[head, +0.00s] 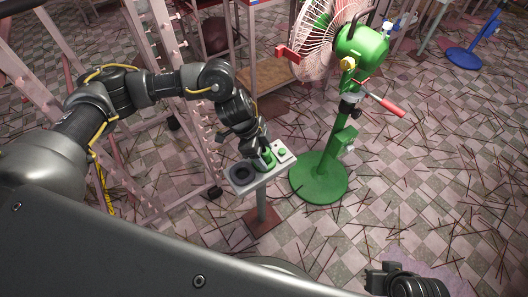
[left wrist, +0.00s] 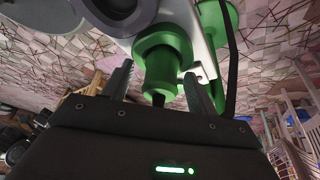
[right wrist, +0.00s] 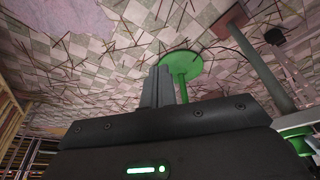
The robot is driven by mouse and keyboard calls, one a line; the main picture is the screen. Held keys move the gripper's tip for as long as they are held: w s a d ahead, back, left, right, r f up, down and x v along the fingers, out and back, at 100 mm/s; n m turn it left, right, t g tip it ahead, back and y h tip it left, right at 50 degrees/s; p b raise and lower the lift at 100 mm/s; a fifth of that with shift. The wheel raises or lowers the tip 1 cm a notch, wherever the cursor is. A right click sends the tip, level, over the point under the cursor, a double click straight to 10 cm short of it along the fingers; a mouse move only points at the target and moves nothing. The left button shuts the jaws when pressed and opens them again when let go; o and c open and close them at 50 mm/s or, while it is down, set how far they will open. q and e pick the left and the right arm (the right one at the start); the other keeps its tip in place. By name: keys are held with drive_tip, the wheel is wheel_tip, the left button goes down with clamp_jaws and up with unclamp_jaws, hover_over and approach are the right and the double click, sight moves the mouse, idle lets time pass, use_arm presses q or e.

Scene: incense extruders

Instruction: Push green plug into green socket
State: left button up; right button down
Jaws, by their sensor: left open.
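A green plug (left wrist: 161,75) with a dark tip shows in the left wrist view, lined up with a wider green collar, the green socket (left wrist: 160,42), on the face of a pale box. I cannot tell how deep the plug sits. My left gripper (left wrist: 158,84) is open, one finger on each side of the plug, with gaps visible. In the head view my left gripper (head: 264,154) is over the pale box (head: 249,184) and partly hides the green parts. My right gripper (left wrist: 0,0) is away from the box; its fingers (right wrist: 157,86) are together and empty.
A green fan (head: 362,45) on a round base (head: 319,178) stands just right. A pink rack is left. Thin sticks litter the tiled floor.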

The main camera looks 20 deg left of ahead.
drive_tip(key=shift+f, duration=0.1)
use_arm(q)
drive_tip(key=p+v, duration=0.2)
drive_tip(key=v, duration=0.8)
drive_tip(key=shift+r, duration=0.4)
use_arm(e)
drive_tip(key=s+x, duration=0.1)
drive_tip(key=x, duration=0.7)
drive_tip(key=shift+f+g, duration=0.3)
drive_tip(key=shift+f, duration=0.1)
drive_tip(key=shift+w+a, duration=0.1)
drive_tip(key=shift+a, duration=0.05)
